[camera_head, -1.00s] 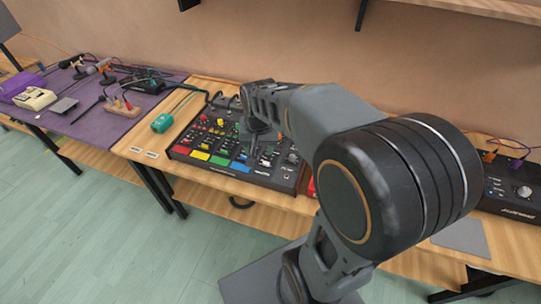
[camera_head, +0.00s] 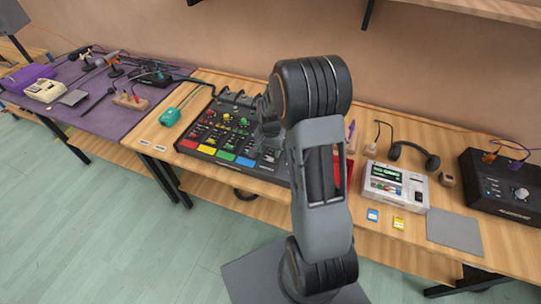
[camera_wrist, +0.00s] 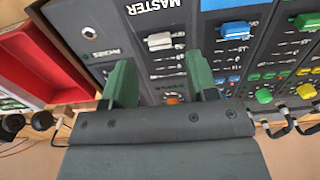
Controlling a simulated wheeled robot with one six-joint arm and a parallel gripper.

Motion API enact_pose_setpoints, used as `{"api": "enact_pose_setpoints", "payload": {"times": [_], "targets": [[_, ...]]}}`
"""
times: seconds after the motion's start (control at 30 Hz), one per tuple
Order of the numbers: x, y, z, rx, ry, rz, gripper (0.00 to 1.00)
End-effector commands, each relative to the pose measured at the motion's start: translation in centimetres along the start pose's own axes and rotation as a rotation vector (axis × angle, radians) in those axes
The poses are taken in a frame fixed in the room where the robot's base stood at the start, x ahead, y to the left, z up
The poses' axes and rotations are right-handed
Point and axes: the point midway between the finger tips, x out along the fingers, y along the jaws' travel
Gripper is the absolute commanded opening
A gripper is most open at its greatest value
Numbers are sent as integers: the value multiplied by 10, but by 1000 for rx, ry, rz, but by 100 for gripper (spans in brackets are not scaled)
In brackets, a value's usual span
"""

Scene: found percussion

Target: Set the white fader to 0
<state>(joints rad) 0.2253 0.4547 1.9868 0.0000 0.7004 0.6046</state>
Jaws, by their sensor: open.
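The white fader (camera_wrist: 160,41) is a small white cap in the master strip of a black mixer, beside the upside-down MASTER lettering in the wrist view. A printed scale runs along its slot. My gripper (camera_wrist: 160,78) is open, with one green finger on each side of the strip. The white cap lies past the fingertips, toward the picture's top, with nothing between the fingers gripping it. I cannot tell the fingers' height above the panel. In the head view the mixer (camera_head: 208,142) shows at the centre, but my arm hides its right part and the white fader.
A blue fader (camera_wrist: 234,30) sits right of the white one, with green and yellow knobs farther right. A red tray (camera_wrist: 30,60) is close on the left. In the head view a pale device (camera_head: 395,186) and headphones (camera_head: 412,155) stand right of my arm.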

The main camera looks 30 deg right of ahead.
Motion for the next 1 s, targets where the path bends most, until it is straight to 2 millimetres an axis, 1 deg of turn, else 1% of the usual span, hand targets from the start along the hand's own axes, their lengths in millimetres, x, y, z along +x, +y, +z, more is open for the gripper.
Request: {"api": "enact_pose_setpoints", "payload": {"times": [0.03, 0.1, 0.3, 0.47, 0.73, 0.77, 1.0], "targets": [[8, 0, 1, -1, -3, 2, 53], [18, 0, 1, -1, -3, 2, 53], [36, 0, 1, -2, -1, 1, 53], [42, 0, 1, -2, 0, 0, 53], [43, 0, 0, -2, 0, 0, 53], [43, 0, 0, -2, 0, 0, 51], [42, 0, 0, -2, 0, 0, 28]]}}
